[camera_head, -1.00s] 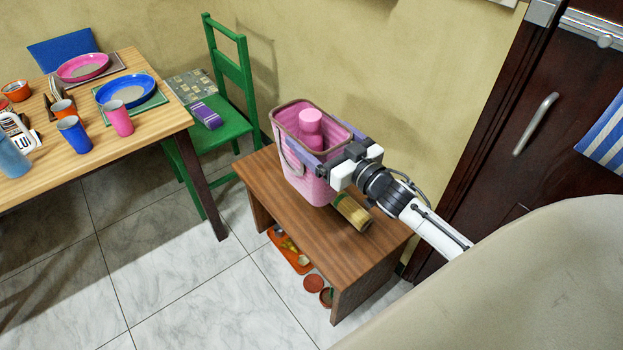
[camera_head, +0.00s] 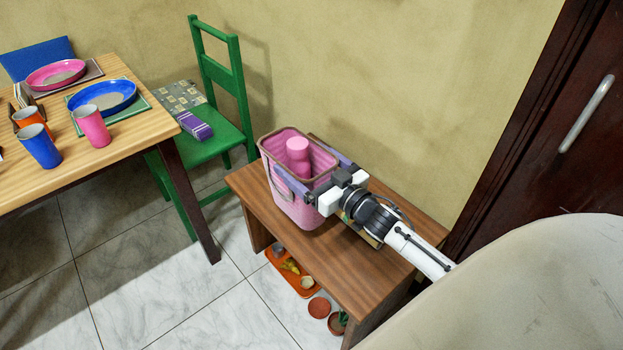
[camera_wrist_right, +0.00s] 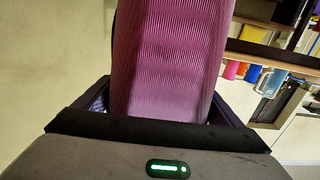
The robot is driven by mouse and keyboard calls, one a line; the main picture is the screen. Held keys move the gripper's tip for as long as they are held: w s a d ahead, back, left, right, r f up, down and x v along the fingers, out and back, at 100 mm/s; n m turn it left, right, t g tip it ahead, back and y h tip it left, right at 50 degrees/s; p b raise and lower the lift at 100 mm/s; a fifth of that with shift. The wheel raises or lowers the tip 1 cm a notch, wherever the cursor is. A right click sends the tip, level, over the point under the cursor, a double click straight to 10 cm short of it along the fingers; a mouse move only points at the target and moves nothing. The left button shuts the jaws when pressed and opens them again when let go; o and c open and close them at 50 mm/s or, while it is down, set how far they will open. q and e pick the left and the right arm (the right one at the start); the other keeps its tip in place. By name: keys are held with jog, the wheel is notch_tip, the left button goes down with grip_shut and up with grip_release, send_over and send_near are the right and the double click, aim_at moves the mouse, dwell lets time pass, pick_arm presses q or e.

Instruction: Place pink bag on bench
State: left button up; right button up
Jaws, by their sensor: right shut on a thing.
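The pink bag (camera_head: 296,208) is upright at the left end of the brown wooden bench (camera_head: 325,262), with a pink bottle (camera_head: 298,150) showing inside its open top. Its bottom appears at the bench top, but I cannot tell whether it touches. My right gripper (camera_head: 302,165) comes from the right, with one finger along each side of the bag, shut on it near the rim. In the right wrist view the bag's ribbed pink wall (camera_wrist_right: 168,60) fills the space between the fingers. My left gripper is not in view.
A green chair (camera_head: 205,140) stands behind left of the bench. A dining table (camera_head: 110,150) with plates and cups is at the left. An orange tray (camera_head: 292,272) and pots (camera_head: 319,307) are under the bench. A small yellowish object on the bench is mostly hidden behind my gripper.

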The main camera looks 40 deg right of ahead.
aim_at(305, 180)
jog(key=shift+w+f, duration=0.1)
jog(key=shift+f, duration=0.7)
jog(key=shift+f+b, duration=0.8)
jog(key=shift+f, duration=1.2)
jog(key=o, duration=1.2)
jog(key=shift+f, duration=0.15)
